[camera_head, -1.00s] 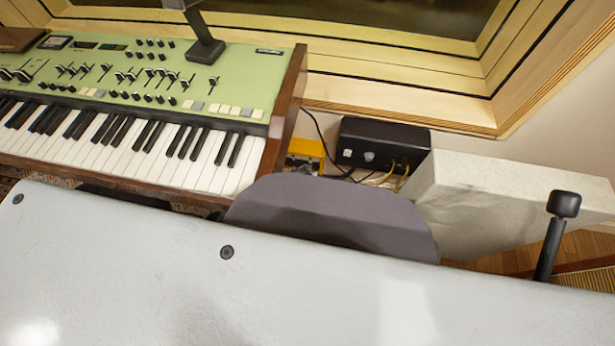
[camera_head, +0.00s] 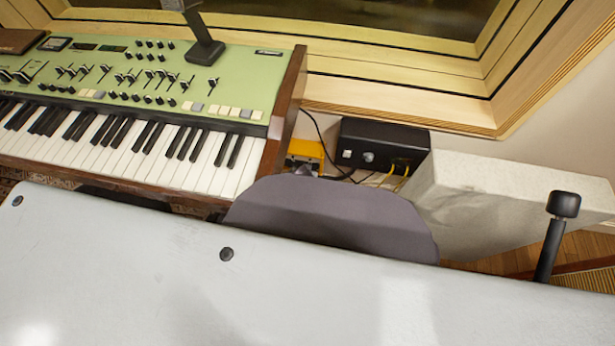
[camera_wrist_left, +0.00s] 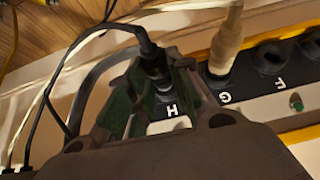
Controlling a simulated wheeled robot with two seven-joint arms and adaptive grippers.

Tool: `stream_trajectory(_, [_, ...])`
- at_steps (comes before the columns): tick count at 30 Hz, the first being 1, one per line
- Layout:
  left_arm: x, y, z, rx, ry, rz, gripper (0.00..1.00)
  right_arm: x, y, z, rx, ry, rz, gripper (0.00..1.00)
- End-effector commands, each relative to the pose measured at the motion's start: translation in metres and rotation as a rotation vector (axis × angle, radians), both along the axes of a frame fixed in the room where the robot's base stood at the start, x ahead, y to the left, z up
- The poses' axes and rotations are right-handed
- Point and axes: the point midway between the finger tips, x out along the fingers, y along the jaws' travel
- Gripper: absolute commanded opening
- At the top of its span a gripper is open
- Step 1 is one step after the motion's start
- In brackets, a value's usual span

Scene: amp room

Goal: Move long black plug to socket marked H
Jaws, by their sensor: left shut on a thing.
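In the left wrist view, my left gripper (camera_wrist_left: 155,85) is shut on a black plug (camera_wrist_left: 153,62), with a black cable running from its top toward the upper left. The plug stands over the socket position marked H (camera_wrist_left: 171,110) on the dark socket strip (camera_wrist_left: 245,90). The gripper's fingers hide its lower end, so I cannot tell whether it is in the socket or just above it. A beige plug (camera_wrist_left: 226,45) stands upright at the socket marked G, right beside the gripper. The socket marked F (camera_wrist_left: 270,57) is empty. My right gripper is not in view.
Loose cables (camera_wrist_left: 62,75) hang left of the gripper. A small green light (camera_wrist_left: 296,101) sits on the strip's pale edge. In the head view, a keyboard (camera_head: 130,140), a yellow box (camera_head: 305,149) and a black box (camera_head: 380,147) with yellow cables stand near the window.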

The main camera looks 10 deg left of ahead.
Motion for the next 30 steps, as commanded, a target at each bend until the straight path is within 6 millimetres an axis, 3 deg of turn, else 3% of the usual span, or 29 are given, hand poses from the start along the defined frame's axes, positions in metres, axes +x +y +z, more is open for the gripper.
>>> stream_trajectory(7, [0.0006, -0.0001, -0.0001, 0.000, 0.000, 0.000, 0.00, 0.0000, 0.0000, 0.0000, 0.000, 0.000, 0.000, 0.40])
stream_trajectory(8, [0.0006, -0.0001, -0.0001, 0.000, 0.001, 0.000, 0.23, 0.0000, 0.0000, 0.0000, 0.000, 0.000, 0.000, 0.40])
stream_trajectory(14, [0.0005, 0.0001, -0.0002, 0.000, 0.001, 0.000, 0.47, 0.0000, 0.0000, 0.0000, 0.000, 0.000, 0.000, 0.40])
stream_trajectory(30, [-0.0015, 0.0000, 0.0036, 0.000, 0.000, 0.000, 0.47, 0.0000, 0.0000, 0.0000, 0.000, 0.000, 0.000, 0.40])
